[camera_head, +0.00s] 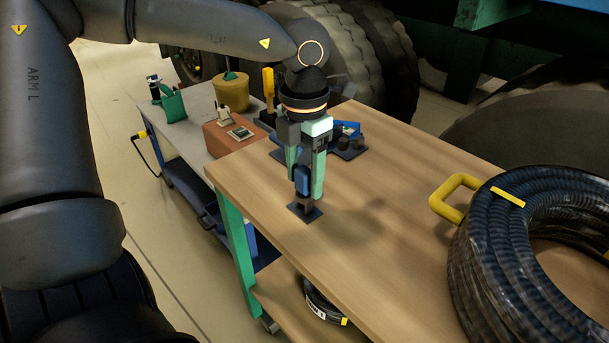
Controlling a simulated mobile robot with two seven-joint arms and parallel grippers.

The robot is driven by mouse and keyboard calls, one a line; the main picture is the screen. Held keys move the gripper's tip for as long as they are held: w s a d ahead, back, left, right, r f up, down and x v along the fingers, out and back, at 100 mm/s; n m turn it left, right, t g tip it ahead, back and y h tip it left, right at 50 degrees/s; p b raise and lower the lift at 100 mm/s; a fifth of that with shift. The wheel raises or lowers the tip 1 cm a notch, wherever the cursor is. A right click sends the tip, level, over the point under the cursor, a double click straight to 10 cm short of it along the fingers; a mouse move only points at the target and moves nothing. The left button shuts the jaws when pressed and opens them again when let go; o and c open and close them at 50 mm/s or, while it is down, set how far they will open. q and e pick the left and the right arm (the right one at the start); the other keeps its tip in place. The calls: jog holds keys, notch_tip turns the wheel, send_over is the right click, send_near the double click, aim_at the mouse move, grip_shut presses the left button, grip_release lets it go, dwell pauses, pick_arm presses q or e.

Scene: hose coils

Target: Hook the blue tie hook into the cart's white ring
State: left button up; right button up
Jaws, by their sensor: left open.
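My left gripper (305,180) points down over the near left part of the wooden cart top (385,240). Its fingers are open, one on each side of a small blue piece (304,178), which seems to be the blue tie hook. This piece stands upright on a dark post with a flat square base (305,212) on the wood. The fingers partly hide it, and I cannot tell whether they touch it. I cannot make out a white ring on the cart. My right gripper is out of view.
A large black hose coil (485,265) with a yellow handle (448,196) lies on the right. Behind the gripper is a dark holder with a blue part (347,128). Big tyres stand behind.

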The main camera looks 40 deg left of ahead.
pick_arm(q)
jog(key=shift+b, duration=0.3)
jog(key=shift+c, duration=0.2)
dwell(0.3)
grip_shut()
dwell(0.5)
dwell(0.5)
